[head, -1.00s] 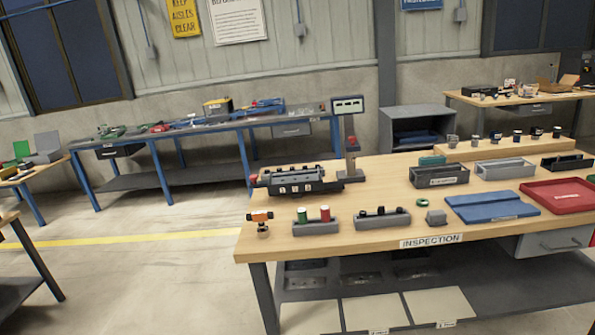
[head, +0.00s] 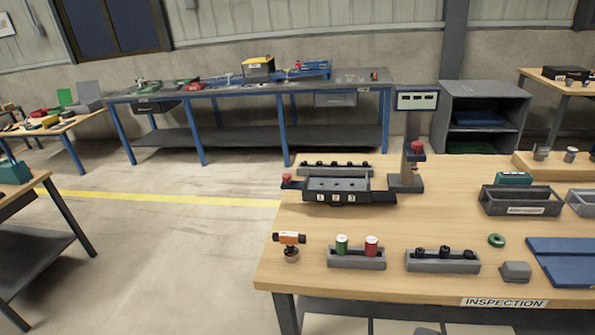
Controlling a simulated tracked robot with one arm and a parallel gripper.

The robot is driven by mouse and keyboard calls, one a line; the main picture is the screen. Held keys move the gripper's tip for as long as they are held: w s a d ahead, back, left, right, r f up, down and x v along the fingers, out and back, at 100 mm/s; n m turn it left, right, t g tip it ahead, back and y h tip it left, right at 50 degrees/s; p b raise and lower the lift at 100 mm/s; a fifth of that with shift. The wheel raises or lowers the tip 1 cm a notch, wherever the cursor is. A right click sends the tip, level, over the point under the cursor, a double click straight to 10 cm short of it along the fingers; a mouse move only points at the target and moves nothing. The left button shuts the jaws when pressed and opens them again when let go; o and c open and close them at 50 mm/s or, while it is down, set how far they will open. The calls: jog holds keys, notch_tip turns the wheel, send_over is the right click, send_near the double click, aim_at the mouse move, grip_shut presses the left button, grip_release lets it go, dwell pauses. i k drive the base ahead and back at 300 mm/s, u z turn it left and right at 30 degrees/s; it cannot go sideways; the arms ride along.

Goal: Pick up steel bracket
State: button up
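I cannot make out a steel bracket for certain. Small grey pieces show on the inspection table (head: 420,215), among them a grey block (head: 515,271) near its front edge, but its shape is too coarse to name. A grey tray (head: 443,263) with several small dark parts stands left of that block. A dark fixture (head: 337,188) marked with numbers stands at the table's back left. My gripper is not in view.
A grey holder (head: 356,258) with a green and a red cylinder, an orange device (head: 290,242), a green ring (head: 496,240) and a blue mat (head: 565,262) are on the table. A blue-legged workbench (head: 240,92) stands behind. Open floor (head: 180,250) lies to the left.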

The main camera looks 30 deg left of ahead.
aim_at(311, 183)
jog(key=u, duration=0.45)
jog(key=i, duration=1.9)
jog(key=z, duration=0.05)
